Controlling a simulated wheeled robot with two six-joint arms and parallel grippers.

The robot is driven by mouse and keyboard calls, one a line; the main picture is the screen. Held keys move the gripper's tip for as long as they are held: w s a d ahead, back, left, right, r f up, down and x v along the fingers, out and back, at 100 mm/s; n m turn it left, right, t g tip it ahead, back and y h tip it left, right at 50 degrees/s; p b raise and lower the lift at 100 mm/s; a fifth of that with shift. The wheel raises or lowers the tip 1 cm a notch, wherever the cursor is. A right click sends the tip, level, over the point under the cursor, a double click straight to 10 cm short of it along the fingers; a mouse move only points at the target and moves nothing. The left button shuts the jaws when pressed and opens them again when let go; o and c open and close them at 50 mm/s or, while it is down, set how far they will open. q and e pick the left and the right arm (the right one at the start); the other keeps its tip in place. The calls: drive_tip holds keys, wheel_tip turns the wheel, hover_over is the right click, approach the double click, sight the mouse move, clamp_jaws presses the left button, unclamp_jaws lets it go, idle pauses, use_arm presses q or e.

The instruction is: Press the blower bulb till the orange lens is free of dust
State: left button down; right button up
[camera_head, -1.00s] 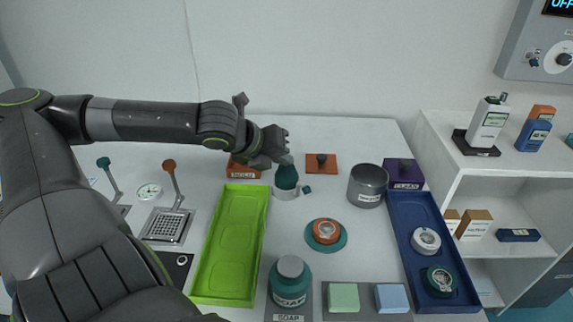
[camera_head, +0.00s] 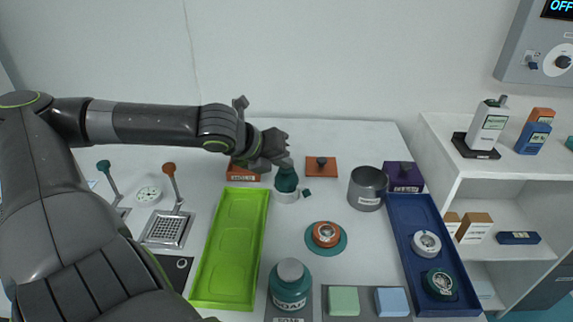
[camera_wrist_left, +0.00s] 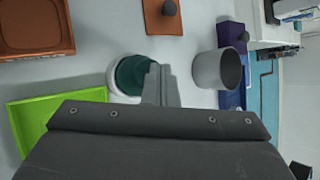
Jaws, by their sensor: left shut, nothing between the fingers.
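The blower bulb (camera_head: 287,182) is dark teal and stands in a white ring holder, with a small teal nozzle pointing right. My left gripper (camera_head: 284,161) is shut and empty, its fingertips at the top of the bulb; I cannot tell whether they press it. In the left wrist view the shut fingers (camera_wrist_left: 160,84) overlap the right edge of the bulb (camera_wrist_left: 130,74). The orange lens (camera_head: 326,233) lies on a round teal pad (camera_head: 342,246), right of and nearer than the bulb. Dust on it is too small to make out. My right gripper is not in view.
A green tray (camera_head: 228,245) lies left of the lens. A soap bottle (camera_head: 290,284) stands in front. A grey pot (camera_head: 366,188) and a blue tray (camera_head: 409,268) with two round parts stand to the right. An orange block (camera_head: 321,167) with a dark knob is behind.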

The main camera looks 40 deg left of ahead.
sight(283, 172)
use_arm(q)
drive_tip(key=shift+r+p, duration=0.7)
drive_tip(key=shift+r, duration=0.3)
wheel_tip(283, 172, up, 5)
drive_tip(key=p, duration=0.4)
drive_tip(key=shift+p, duration=0.35)
